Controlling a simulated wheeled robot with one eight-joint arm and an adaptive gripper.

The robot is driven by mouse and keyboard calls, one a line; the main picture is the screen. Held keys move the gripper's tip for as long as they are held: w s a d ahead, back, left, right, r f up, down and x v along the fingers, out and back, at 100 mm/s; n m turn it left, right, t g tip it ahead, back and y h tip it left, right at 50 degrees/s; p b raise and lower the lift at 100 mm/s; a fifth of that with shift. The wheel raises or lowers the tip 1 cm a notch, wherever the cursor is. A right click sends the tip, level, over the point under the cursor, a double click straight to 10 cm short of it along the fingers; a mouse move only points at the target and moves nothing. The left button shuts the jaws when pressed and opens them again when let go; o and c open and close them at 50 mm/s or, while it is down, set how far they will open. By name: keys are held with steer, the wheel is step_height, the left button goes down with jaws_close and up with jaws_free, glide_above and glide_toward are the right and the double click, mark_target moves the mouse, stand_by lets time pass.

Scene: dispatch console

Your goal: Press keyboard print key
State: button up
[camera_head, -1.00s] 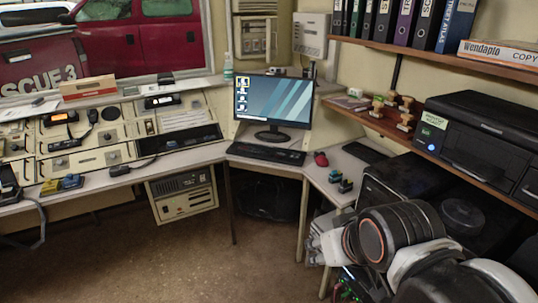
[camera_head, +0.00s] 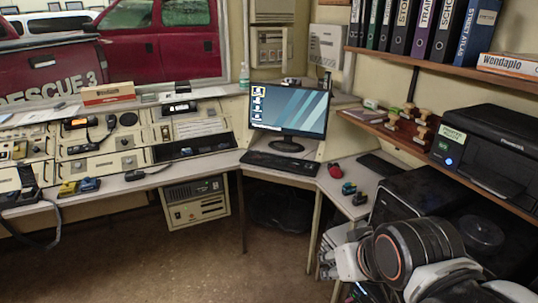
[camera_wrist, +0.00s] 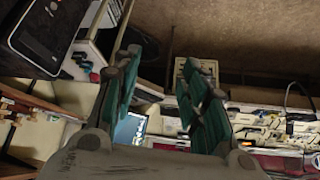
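A black keyboard (camera_head: 280,163) lies on the corner desk in front of the lit monitor (camera_head: 288,112) in the head view. Its single keys are too small to tell apart, so I cannot make out the print key. My gripper shows in the wrist view (camera_wrist: 160,68) with its two green-padded fingers spread apart and nothing between them. It is well away from the keyboard, low at the right desk's front side. The monitor's screen also shows in the wrist view (camera_wrist: 130,129), beyond the fingers.
A red mouse (camera_head: 335,170) and small colored items (camera_head: 350,190) lie right of the keyboard. A black printer (camera_head: 488,150) and several stamps (camera_head: 410,125) stand on the right shelf. A radio console (camera_head: 110,150) lines the left desk. The brown floor (camera_head: 180,265) ahead is open.

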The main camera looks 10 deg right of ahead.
jaws_close()
stand_by(1.1)
